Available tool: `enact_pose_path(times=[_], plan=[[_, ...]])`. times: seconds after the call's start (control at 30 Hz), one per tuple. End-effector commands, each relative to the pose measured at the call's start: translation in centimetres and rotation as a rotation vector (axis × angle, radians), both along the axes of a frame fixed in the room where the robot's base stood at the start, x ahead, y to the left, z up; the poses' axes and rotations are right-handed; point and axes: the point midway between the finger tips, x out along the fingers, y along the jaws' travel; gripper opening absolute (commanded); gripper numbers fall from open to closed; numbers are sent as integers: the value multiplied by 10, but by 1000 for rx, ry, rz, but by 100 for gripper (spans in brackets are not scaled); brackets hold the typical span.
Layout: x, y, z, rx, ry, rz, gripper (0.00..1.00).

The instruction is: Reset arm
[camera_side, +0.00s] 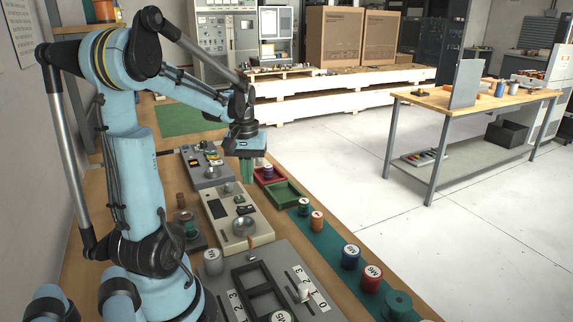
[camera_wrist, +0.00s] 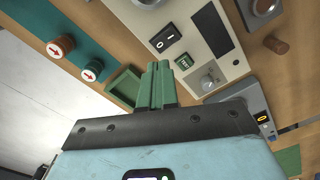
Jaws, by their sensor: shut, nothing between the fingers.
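My arm is light blue and black and reaches over the workbench from the left in the side view. My gripper (camera_side: 247,172) points down above the bench, near the grey and beige control boxes. Its green fingers also show in the wrist view (camera_wrist: 158,72), pressed together with nothing between them. The beige control box (camera_side: 232,216) has switches and a round knob. In the wrist view the beige box (camera_wrist: 190,30) shows a black rocker switch (camera_wrist: 166,39), a green TEST button (camera_wrist: 184,62) and a knob (camera_wrist: 208,82). The fingers look clear of the box.
Several spools, including a blue one (camera_side: 351,257) and a red one (camera_side: 371,279), stand on a teal mat (camera_side: 330,247). A grey panel (camera_side: 285,262) is in front. A second table (camera_side: 470,103) stands back right.

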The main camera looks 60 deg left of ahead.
Motion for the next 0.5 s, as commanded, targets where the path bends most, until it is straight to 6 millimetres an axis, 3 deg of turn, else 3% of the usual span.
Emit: enact_pose_path(times=[0.13,0.23,0.5], plan=[[7,-11,3,17,-15,-43,0],[20,-34,9,54,-56,-139,0],[53,-137,24,198,-253,-544,0]])
